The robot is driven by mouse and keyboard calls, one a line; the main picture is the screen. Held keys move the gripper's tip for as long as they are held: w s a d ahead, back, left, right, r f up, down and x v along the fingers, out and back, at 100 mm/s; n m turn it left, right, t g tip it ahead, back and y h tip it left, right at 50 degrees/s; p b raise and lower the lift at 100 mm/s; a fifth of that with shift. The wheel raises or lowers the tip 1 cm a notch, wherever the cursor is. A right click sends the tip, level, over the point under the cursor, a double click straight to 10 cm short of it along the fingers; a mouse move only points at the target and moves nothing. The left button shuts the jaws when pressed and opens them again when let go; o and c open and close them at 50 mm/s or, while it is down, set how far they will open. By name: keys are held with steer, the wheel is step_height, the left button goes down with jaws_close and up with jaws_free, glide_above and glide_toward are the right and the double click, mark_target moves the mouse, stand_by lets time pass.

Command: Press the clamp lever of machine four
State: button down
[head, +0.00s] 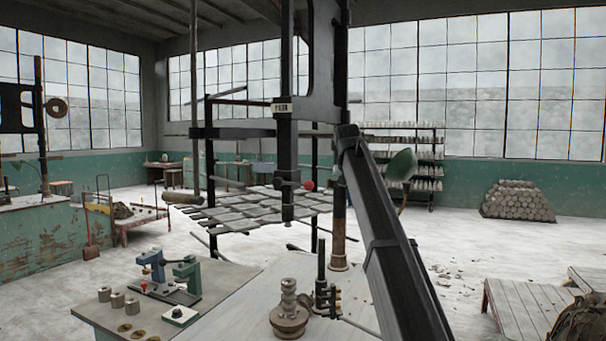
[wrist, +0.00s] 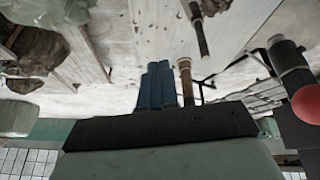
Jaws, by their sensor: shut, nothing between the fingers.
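A red ball knob (head: 308,185) shows beside the dark upright frame (head: 287,160) in the middle of the head view. A red ball (wrist: 306,103) also shows at the right edge of the wrist view, close to a dark cylindrical part (wrist: 288,58). I cannot tell whether it belongs to a clamp lever, and no machine number is readable. My gripper (wrist: 157,66) shows in the wrist view with its blue fingers together and empty. The red ball is to the right of the fingers and apart from them. In the head view the fingers are hidden behind a dark slanted beam.
A bench (head: 240,300) in front holds small blue (head: 152,265) and green (head: 188,274) devices, metal cylinders and a stepped turned piece (head: 289,305). A slatted grey rack (head: 250,208) stands behind. The dark slanted beam (head: 385,235) crosses the right middle.

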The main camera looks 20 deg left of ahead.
steer(key=s+a+r, duration=0.6)
steer(key=a+r, duration=0.1)
steer(key=r, duration=0.3)
steer(key=s+a+r+m+t+h, duration=0.1)
steer(key=s+a+r, duration=0.5)
steer(key=a+r, duration=0.2)
steer(key=shift+a+r, duration=0.3)
steer(key=shift+r, duration=0.6)
steer(key=shift+s, duration=0.1)
glide_above(294, 184)
steer(key=s+d, duration=0.3)
steer(key=d, duration=0.1)
step_height(294, 184, down, 11)
steer(key=shift+x, duration=0.85)
steer(key=shift+w+r, duration=0.1)
steer(key=shift+w, duration=0.05)
